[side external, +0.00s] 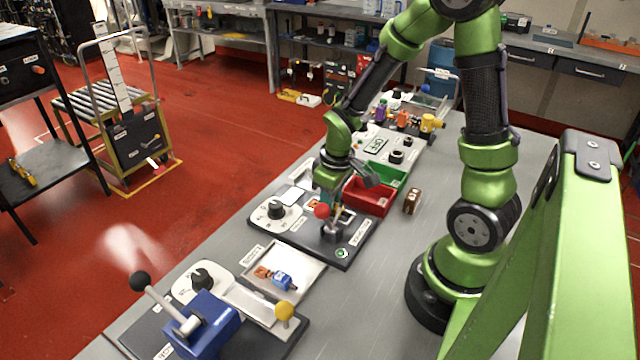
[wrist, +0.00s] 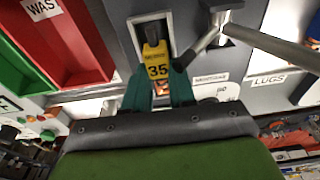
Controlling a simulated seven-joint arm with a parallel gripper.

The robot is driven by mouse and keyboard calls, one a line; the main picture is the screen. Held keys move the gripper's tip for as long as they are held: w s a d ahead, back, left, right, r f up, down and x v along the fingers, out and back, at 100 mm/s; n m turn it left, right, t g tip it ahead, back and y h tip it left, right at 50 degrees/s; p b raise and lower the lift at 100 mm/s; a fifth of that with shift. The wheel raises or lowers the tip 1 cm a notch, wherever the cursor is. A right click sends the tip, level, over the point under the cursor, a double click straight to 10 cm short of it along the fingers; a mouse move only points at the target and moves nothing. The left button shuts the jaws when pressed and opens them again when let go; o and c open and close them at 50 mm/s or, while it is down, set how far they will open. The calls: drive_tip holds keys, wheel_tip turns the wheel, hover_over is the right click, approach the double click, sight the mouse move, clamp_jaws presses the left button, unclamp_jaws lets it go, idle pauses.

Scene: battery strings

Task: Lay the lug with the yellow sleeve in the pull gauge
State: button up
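The lug with the yellow sleeve (wrist: 155,58), marked 35, shows in the wrist view between my gripper's (wrist: 160,84) two teal fingers, which are closed against the sleeve's sides. The lug lies over a pale slot in the dark panel of the pull gauge. I cannot tell whether it rests on the slot floor. In the side view my gripper (side external: 331,200) points down over the gauge panel (side external: 312,237), just behind the red-knobbed lever (side external: 322,211). The lug is not clearly visible there. The gauge's metal lever (wrist: 215,32) lies right of the lug in the wrist view.
A red bin (side external: 370,197) and a green bin (side external: 393,174) stand beyond the gauge. A tray (side external: 310,272) with an orange and a blue lug (side external: 283,280) lies nearer. A blue lever press (side external: 208,325) stands at the front, and a brown block (side external: 412,201) sits to the right.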

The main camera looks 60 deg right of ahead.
drive_tip(key=o, duration=0.5)
drive_tip(key=shift+o, duration=0.2)
wheel_tip(320, 180, up, 17)
drive_tip(key=s, duration=0.1)
drive_tip(key=shift+s, duration=0.4)
drive_tip(key=shift+f, duration=0.1)
drive_tip(key=s+a+r+m+t+y, duration=0.1)
drive_tip(key=s+a+r+m+t, duration=0.1)
drive_tip(key=a, duration=0.3)
drive_tip(key=s+a+r+m+t+y, duration=0.1)
drive_tip(key=s+a+r+m+t, duration=0.1)
drive_tip(key=a+t, duration=0.2)
drive_tip(key=shift+s+a+r, duration=0.2)
drive_tip(key=shift+a+r, duration=0.1)
drive_tip(key=shift+a, duration=0.1)
